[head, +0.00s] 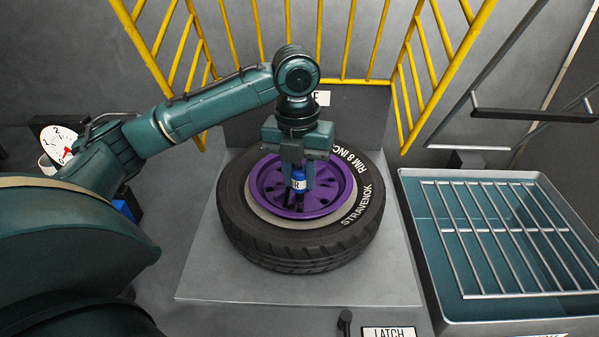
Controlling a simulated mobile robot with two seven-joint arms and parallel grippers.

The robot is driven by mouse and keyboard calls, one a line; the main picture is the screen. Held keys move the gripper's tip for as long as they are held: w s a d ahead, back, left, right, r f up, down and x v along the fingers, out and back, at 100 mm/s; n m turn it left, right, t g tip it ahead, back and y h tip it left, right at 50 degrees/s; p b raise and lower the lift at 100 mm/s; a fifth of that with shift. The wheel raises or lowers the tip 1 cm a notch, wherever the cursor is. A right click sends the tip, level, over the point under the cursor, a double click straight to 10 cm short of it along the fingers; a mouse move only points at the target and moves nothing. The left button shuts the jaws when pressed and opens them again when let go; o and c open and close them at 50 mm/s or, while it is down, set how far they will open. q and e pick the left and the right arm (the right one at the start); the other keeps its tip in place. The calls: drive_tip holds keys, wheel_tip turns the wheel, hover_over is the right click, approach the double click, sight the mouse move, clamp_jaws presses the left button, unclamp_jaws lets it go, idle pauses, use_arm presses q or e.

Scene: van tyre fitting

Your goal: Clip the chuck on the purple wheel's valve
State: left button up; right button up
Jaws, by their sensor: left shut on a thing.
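The purple wheel (265,182) lies flat on a grey plate, its purple rim inside a black tyre (300,248) with white lettering. My left gripper (299,182) points down over the middle of the rim. It is shut on a small blue and white piece marked R, which looks like the chuck (298,183). The valve is not clearly visible; the gripper and chuck cover that part of the rim. I cannot tell whether the chuck touches the valve. My right gripper is not in the head view.
A yellow barred cage (345,40) stands behind the wheel. A teal tray with a metal rack (510,238) is at the right. A round dial gauge (60,143) is at the left, partly behind my arm. A LATCH label (388,332) and a dark lever (345,322) are at the front.

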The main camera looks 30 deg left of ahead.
use_arm(q)
drive_tip(key=shift+f, duration=0.2)
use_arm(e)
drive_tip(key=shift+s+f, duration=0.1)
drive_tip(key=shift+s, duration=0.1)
use_arm(q)
drive_tip(key=shift+f, duration=0.5)
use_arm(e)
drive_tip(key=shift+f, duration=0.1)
use_arm(q)
drive_tip(key=o, duration=0.8)
drive_tip(key=shift+f, duration=0.1)
drive_tip(key=shift+o, duration=1.4)
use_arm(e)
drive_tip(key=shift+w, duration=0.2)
use_arm(q)
drive_tip(key=shift+r, duration=0.7)
drive_tip(key=r, duration=1)
drive_tip(key=shift+a+r, duration=0.2)
drive_tip(key=shift+r, duration=0.15)
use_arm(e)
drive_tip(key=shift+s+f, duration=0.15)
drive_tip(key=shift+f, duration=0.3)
use_arm(q)
drive_tip(key=shift+s, duration=0.1)
